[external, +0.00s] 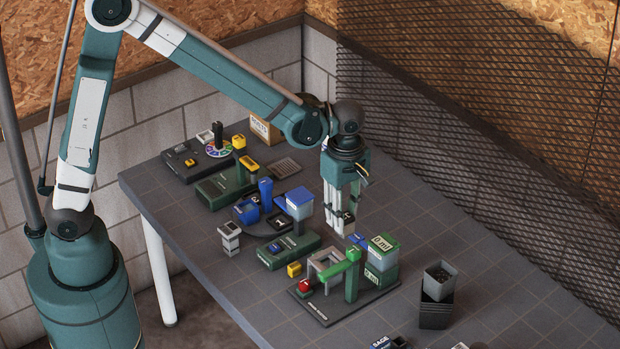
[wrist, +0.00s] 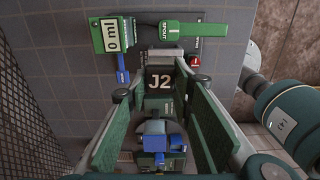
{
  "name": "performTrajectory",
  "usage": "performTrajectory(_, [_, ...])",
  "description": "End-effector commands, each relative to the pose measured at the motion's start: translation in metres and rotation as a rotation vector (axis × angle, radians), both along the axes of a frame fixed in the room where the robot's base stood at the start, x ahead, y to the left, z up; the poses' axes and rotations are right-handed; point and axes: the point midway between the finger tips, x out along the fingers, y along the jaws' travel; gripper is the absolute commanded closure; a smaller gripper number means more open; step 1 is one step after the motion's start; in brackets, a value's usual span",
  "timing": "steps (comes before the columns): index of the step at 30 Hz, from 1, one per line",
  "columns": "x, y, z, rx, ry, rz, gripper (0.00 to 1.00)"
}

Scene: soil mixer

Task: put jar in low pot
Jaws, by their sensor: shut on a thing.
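My gripper (external: 344,228) hangs pointing down over the middle of the table. Its fingers are shut on a dark jar marked J2 (wrist: 160,82), which sits between the fingertips in the wrist view. In the external view the jar (external: 348,218) shows partly behind the fingers, apparently raised above the table. At the right of the table stand a black tapered pot (external: 435,313) and a grey pot with dark contents (external: 440,275) just above it in the picture. I cannot tell which is the low pot, or whether the two are stacked.
A green spout stand (external: 352,278) and a green 0 ml container (external: 383,252) are near my gripper, in front and to the right. Blue-and-green devices (external: 288,250) crowd the left. A black mesh screen (external: 480,130) bounds the back. Bare table lies right of my gripper.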

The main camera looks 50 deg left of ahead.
Motion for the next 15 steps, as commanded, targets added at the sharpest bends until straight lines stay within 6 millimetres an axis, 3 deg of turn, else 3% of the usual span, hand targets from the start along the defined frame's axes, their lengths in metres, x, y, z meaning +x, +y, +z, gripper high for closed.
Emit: performTrajectory(15, [0.070, -0.117, 0.039, 0.000, 0.000, 0.012, 0.89])
